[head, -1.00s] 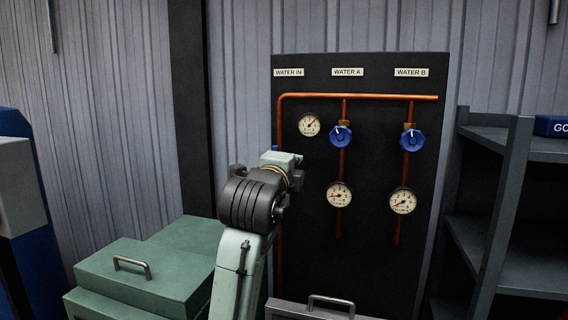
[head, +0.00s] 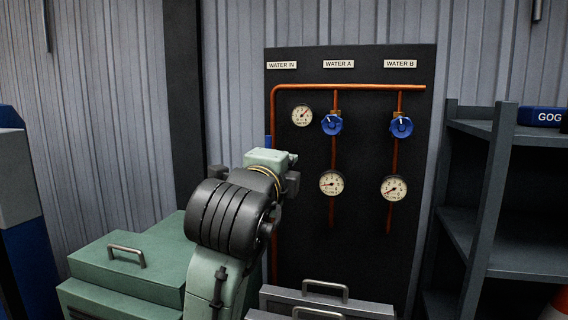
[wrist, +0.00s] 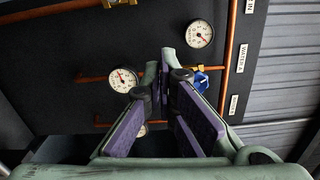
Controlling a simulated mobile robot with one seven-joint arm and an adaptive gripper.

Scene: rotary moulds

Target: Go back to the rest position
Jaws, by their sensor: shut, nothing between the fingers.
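My gripper (wrist: 165,72) shows in the wrist view with its purple-padded fingers shut and nothing between them. It points toward the black water panel (wrist: 75,50), apart from it as far as I can tell. In the head view my arm stands in front of the panel's left edge and my fingers do not show. The black panel (head: 300,215) carries copper pipes, a blue WATER A valve (head: 332,125), a blue WATER B valve (head: 401,127) and several round gauges. In the wrist view the WATER A valve (wrist: 201,82) is partly hidden behind a finger.
A green cabinet (head: 140,270) with a handle stands at the lower left. A grey lidded box (head: 325,302) stands low before the panel. Grey shelves (head: 492,200) stand at the right, with a blue box (head: 541,116) on top. An orange cone (head: 556,305) shows at the lower right.

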